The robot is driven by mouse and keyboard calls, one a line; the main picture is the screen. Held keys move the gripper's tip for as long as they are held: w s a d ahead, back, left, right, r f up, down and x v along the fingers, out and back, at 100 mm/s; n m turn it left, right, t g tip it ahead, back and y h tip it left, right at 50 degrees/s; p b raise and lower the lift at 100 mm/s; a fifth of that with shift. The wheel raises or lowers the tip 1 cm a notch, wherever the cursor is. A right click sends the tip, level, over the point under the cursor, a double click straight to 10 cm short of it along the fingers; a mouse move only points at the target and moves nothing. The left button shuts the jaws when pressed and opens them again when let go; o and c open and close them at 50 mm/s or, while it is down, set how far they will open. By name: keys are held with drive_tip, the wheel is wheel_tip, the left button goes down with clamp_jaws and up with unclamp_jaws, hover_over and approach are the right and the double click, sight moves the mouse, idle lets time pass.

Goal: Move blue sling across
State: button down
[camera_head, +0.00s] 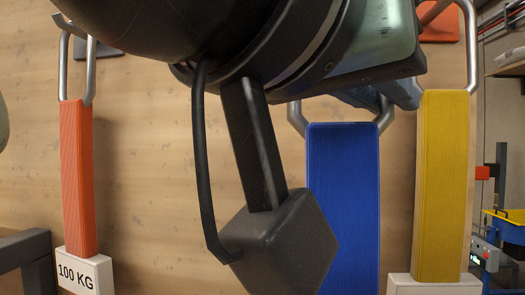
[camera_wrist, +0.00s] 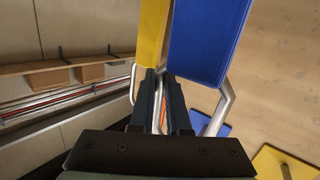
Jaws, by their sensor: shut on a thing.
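The blue sling (camera_head: 343,205) hangs in front of the wooden wall in the head view, its bent metal loop at the top. It also fills the upper middle of the wrist view (camera_wrist: 205,40). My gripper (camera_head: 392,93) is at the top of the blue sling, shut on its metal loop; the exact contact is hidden. In the wrist view, the fingers (camera_wrist: 165,82) lie close together beside the loop's visible side. My arm covers much of the head view and hides part of the loop.
The yellow sling (camera_head: 443,185) hangs close on the right. An orange sling (camera_head: 77,180) hangs at the left above a "100 KG" label (camera_head: 78,272). An orange plate (camera_head: 440,27) is at the upper right. A shelf with boxes (camera_wrist: 90,73) shows in the wrist view.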

drive_tip(key=s+a+r+p, duration=0.1)
drive_tip(key=s+a+r, duration=0.2)
drive_tip(key=r, duration=0.4)
drive_tip(key=w+d+f+p, duration=0.1)
drive_tip(key=w+d+f, duration=0.1)
drive_tip(key=w, duration=0.8)
drive_tip(key=shift+w+f+n+y, duration=0.2)
drive_tip(key=shift+w+n+y, duration=0.1)
drive_tip(key=shift+w+y, duration=0.1)
idle(0.6)
drive_tip(key=shift+d, duration=0.1)
idle(0.5)
